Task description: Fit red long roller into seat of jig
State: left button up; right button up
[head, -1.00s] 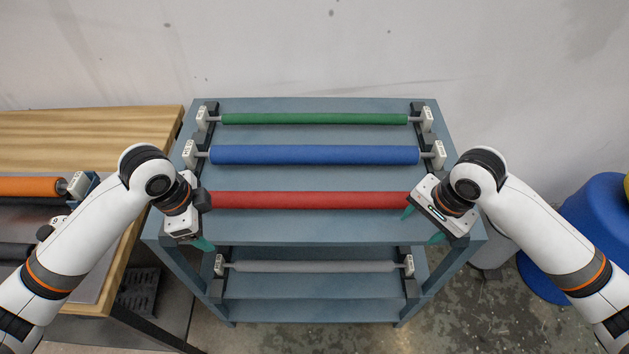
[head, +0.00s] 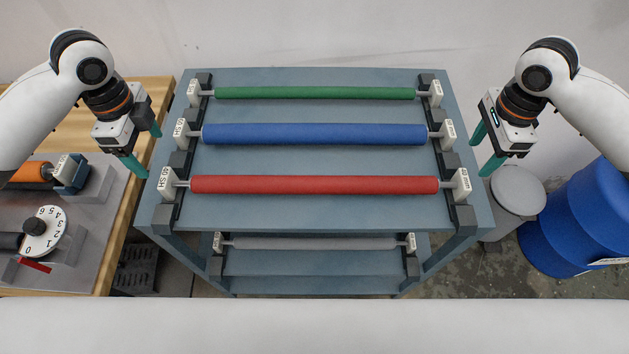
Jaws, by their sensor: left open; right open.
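The red long roller (head: 315,185) lies across the front of the rack's top shelf. Its thin shaft ends rest in white end blocks, the left one (head: 167,184) and the right one (head: 462,184), on black rails. My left gripper (head: 148,155) is open and empty, left of the rack and apart from the roller. My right gripper (head: 479,158) is open and empty, just right of the rack. A grey jig-like fixture (head: 60,235) with a numbered white dial (head: 44,232) stands on the wooden bench at left; its front is partly cut off.
A blue roller (head: 315,134) and a green roller (head: 315,93) lie behind on the rack (head: 320,215). A grey roller (head: 315,243) is on the lower shelf. An orange roller (head: 30,173) is on the wooden bench (head: 150,100). A blue barrel (head: 575,220) and grey bin (head: 515,195) stand at right.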

aim_at(464, 178)
pick_arm(q)
notch_tip(464, 178, down, 10)
jog(key=shift+s+f, duration=0.1)
jog(key=shift+f, duration=0.1)
pick_arm(e)
notch_tip(464, 178, down, 10)
jog(key=shift+s+f, duration=0.1)
jog(key=shift+f, duration=0.1)
pick_arm(q)
jog(key=c, duration=1.2)
pick_arm(e)
jog(key=c, duration=1.2)
pick_arm(q)
jog(key=c, duration=0.5)
jog(key=shift+o, duration=0.2)
jog(key=shift+r, duration=0.15)
pick_arm(e)
jog(key=shift+r, duration=0.15)
